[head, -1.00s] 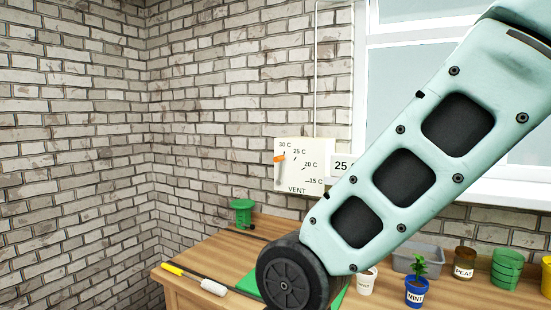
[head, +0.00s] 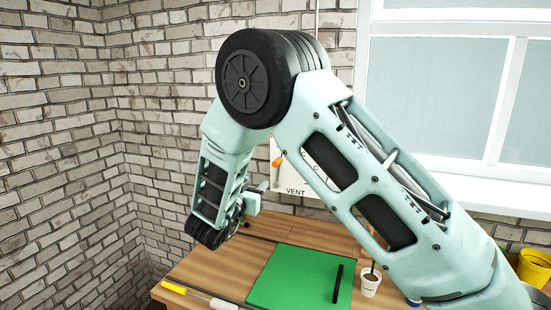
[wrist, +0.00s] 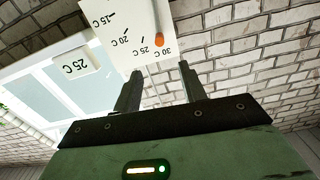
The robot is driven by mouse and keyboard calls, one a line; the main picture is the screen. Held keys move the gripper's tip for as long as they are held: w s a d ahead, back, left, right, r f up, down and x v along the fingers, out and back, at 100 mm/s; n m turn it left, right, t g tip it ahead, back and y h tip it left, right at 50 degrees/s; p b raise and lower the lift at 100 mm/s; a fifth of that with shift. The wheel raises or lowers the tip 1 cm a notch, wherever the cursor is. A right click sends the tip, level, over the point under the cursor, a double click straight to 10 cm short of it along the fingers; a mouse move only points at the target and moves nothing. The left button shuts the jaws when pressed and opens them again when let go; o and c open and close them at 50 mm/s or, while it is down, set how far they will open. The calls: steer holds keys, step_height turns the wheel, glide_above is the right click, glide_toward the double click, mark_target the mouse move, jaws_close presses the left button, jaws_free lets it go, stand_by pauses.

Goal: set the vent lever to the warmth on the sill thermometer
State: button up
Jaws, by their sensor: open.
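The white vent panel (head: 291,187) is on the brick wall, partly hidden behind my arm in the head view. Its lever has an orange tip (head: 277,161). The wrist view shows the panel upside down, with marks from 15 C to 30 C (wrist: 128,22); the orange tip (wrist: 159,40) is by the 30 C mark. The sill thermometer card (wrist: 75,64) reads 25 C in the wrist view; my arm hides it in the head view. My gripper (wrist: 160,68) is open and empty, its fingers pointing at the panel, apart from the lever.
A green mat (head: 290,272) with a dark stick lies on the wooden bench (head: 205,262). A white pot (head: 371,282) stands right of it, and a yellow-handled tool (head: 174,287) lies at the front left. A yellow bucket (head: 535,268) is at far right.

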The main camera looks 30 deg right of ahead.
mark_target(274, 166)
steer(key=p+x, duration=0.6)
steer(key=x, duration=1)
steer(key=shift+d+r+p, duration=0.1)
steer(key=shift+r+p, duration=0.1)
steer(key=shift+p, duration=0.2)
steer(key=shift+w+d+f, duration=0.15)
steer(key=shift+w+d, duration=0.2)
steer(key=shift+d, duration=0.1)
